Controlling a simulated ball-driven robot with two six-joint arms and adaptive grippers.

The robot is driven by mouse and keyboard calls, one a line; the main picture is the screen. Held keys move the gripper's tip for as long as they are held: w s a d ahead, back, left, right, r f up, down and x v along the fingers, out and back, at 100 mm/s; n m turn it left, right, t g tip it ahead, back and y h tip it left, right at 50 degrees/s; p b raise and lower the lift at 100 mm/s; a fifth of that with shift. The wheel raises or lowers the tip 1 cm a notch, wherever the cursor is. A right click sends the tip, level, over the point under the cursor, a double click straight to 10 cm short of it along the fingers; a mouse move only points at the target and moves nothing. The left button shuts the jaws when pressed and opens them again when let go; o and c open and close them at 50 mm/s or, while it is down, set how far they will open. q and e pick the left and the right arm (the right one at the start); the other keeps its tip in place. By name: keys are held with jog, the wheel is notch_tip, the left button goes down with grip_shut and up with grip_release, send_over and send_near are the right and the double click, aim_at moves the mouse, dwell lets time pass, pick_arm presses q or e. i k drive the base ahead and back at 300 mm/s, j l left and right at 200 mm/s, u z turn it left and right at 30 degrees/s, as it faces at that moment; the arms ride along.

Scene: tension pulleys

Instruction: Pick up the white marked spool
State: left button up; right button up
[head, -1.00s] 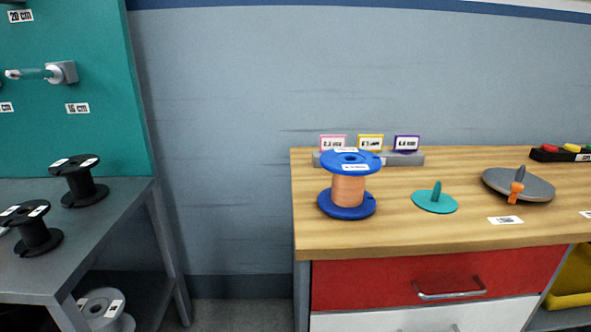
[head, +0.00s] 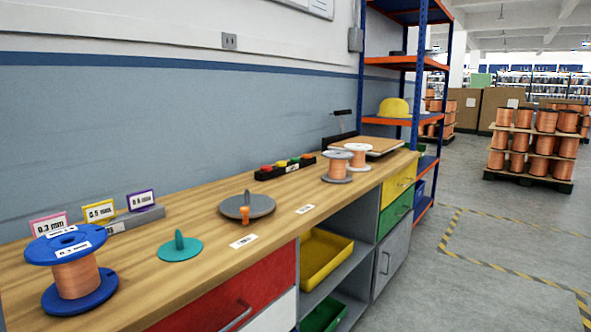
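In the head view a white-flanged spool (head: 358,157) with copper-coloured wire stands upright towards the far right end of the wooden workbench (head: 290,214). A grey-flanged spool (head: 337,167) with copper-coloured wire stands just in front and to its left, partly overlapping it. Any marking on the white spool is too small to read. A blue spool (head: 70,270) of copper wire with white labels stands at the near left of the bench. Neither of my grippers is in view.
A teal disc with a peg (head: 180,248) and a grey disc with an orange clip (head: 246,207) lie on the bench. A black button box (head: 285,167) stands near the wall. A blue-orange shelf rack (head: 404,62) rises beyond the bench.

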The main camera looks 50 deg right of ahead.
aim_at(356, 164)
jog(key=z, duration=1.95)
jog(key=i+l+u, duration=0.1)
jog(key=i+l, duration=0.2)
